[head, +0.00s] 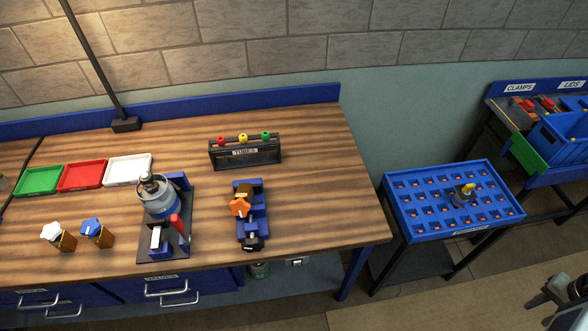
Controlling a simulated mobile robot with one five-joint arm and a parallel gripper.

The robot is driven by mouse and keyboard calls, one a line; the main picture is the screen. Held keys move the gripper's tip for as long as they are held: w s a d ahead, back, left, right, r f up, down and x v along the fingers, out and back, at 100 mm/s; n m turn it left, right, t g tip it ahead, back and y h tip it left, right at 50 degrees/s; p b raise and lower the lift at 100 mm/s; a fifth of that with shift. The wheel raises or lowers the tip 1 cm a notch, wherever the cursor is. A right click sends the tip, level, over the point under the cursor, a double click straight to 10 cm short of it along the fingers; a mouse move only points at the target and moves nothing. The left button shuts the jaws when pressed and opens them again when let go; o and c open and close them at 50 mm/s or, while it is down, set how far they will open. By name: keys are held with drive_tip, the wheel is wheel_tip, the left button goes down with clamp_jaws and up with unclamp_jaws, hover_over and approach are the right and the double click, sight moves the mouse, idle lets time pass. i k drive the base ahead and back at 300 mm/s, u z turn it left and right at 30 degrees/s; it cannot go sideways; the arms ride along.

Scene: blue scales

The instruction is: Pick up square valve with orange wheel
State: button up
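The square valve with the orange wheel (240,207) sits at a blue vise-like fixture (250,226) on the wooden workbench, near its right front. Its wheel faces the front, and its brass-coloured body shows behind the wheel. I cannot tell how firmly the fixture holds it. Part of my gripper (546,300) shows at the lower right edge, cut off by the frame. It is far to the right of the valve and apart from it. Whether its fingers are open or shut is not clear.
A similar white-wheeled valve (58,236) and blue-wheeled valve (96,233) stand at the left front. A machine with a red handle (163,205) is left of the fixture. A blue slotted tray (420,222) is right of the bench.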

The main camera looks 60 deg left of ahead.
sight(245, 190)
drive_tip(key=i, duration=1.45)
drive_tip(key=u, duration=5.6)
drive_tip(key=i, duration=0.5)
drive_tip(key=u, duration=0.1)
